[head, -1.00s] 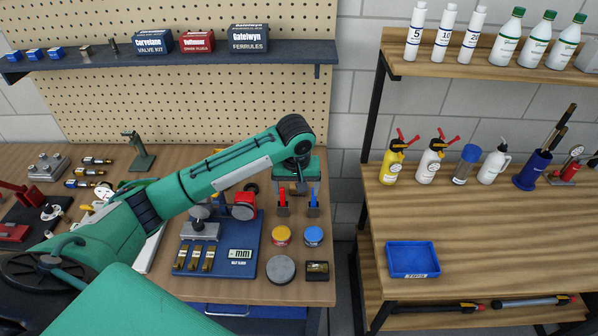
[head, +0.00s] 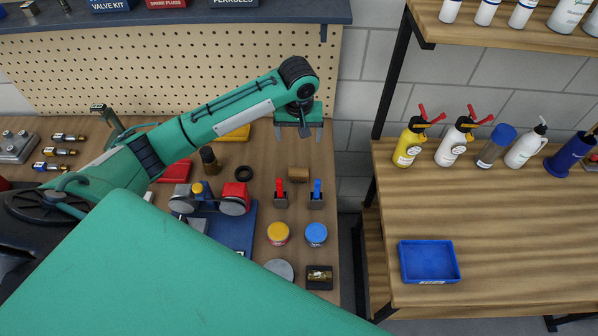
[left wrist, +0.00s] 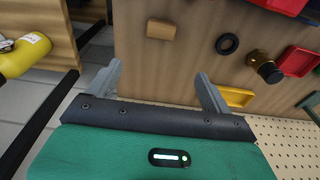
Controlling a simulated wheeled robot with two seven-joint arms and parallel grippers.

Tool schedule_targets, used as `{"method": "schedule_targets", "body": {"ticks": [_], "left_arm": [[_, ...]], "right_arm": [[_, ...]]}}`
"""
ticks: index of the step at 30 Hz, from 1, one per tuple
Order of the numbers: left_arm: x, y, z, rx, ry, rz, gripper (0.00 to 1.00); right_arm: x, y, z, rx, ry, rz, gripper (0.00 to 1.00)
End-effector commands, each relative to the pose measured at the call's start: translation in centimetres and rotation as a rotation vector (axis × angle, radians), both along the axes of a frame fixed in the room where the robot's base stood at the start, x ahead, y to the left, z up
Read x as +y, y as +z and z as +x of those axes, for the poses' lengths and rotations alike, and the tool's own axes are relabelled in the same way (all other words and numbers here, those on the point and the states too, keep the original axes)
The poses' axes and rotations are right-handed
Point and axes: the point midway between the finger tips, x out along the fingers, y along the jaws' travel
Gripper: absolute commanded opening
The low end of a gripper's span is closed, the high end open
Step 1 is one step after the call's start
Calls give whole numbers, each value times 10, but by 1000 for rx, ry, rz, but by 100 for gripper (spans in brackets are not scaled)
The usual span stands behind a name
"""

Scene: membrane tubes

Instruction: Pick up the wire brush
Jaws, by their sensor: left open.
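My left gripper (head: 299,137) is open, with its jaws apart and empty, above the back of the wooden workbench near the pegboard. A small brown block (head: 298,175) lies on the bench just in front of it. The block also shows in the left wrist view (left wrist: 160,29), beyond and between the two spread fingers (left wrist: 156,75), apart from them. I see no bristles on it, so I cannot tell whether it is the wire brush. No other thing in view is clearly a wire brush. My left arm and green body hide much of the bench. My right gripper is not in view.
Red and blue clamps (head: 317,195) stand in front of the block, with yellow and blue tins (head: 316,234) nearer. A black ring (head: 243,173) lies to the left. The pegboard (head: 170,75) rises behind. A blue tray (head: 429,262) sits on the right table.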

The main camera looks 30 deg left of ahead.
Motion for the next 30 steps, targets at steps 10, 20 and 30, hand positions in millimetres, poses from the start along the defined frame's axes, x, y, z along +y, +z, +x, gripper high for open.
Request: {"method": "schedule_targets", "body": {"ticks": [10,20,30], "left_arm": [[0,-44,0,0,0,0,84],[0,-68,0,2,0,0,84],[3,-128,6,3,1,1,84]], "right_arm": [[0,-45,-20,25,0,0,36],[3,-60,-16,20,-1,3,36],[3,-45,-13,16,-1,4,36]]}}
